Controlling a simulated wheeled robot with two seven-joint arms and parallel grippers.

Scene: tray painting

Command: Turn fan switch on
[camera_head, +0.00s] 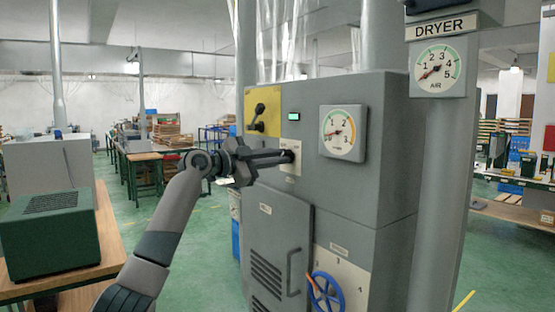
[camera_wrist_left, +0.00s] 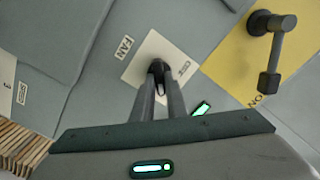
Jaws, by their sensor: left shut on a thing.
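The fan switch is a small dark knob (camera_wrist_left: 157,67) on a pale plate (camera_wrist_left: 140,66), next to a FAN label (camera_wrist_left: 123,47) on the grey machine cabinet. In the head view the switch plate (camera_head: 291,168) sits on the cabinet front, under a small green display (camera_head: 294,116). My left gripper (camera_head: 287,156) reaches in from the left, its fingertips at the plate. In the left wrist view the two fingers (camera_wrist_left: 158,82) close around the knob, hiding part of it. My right gripper is in neither view.
A yellow panel with a black lever (camera_head: 258,118) is up and left of the switch. A round gauge (camera_head: 343,132) is to the right, a blue handwheel (camera_head: 326,292) below. A green box (camera_head: 48,235) stands on a wooden bench at the left.

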